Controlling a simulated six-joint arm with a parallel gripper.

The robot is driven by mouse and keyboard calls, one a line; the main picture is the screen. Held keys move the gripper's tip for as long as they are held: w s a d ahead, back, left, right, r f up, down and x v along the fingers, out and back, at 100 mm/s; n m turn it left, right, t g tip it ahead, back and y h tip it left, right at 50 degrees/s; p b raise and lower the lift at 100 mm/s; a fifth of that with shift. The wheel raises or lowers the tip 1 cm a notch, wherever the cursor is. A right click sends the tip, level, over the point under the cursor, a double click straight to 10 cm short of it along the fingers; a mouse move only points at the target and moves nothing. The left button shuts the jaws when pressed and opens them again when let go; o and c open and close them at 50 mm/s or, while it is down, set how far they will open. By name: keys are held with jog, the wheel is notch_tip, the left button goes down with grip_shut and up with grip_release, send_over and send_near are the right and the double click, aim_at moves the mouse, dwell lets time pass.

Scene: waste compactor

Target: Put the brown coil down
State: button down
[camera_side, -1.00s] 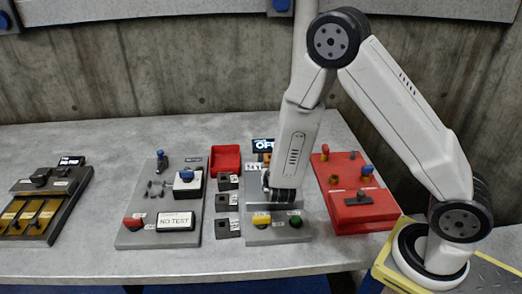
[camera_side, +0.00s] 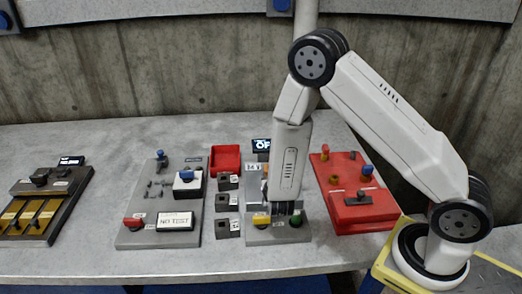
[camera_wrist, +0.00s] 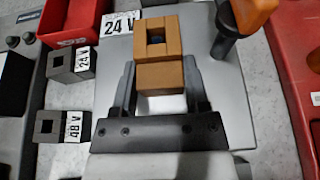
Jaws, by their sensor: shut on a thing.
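The brown coil (camera_wrist: 156,76) is a square brown block with a square hole around a dark centre, seen in the wrist view. My gripper (camera_wrist: 160,72) is shut on it, with one dark finger on each side. In the side view my gripper (camera_side: 284,208) is low over the front part of the grey panel (camera_side: 262,235), by the yellow button (camera_side: 261,220) and the green button (camera_side: 296,220). My arm and gripper hide the held coil there. I cannot tell whether the coil touches the panel.
Left of the panel are small dark blocks labelled 24V (camera_wrist: 70,64) and 48V (camera_wrist: 62,125), and a red tray (camera_side: 225,152). An orange-knobbed lever (camera_wrist: 254,14) stands at the upper right in the wrist view. A red box (camera_side: 365,212) is to the right.

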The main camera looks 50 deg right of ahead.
jog(key=shift+f, duration=0.1)
jog(key=shift+c, duration=0.4)
grip_release()
jog(key=shift+s+a, duration=0.1)
jog(key=shift+v, duration=3.75)
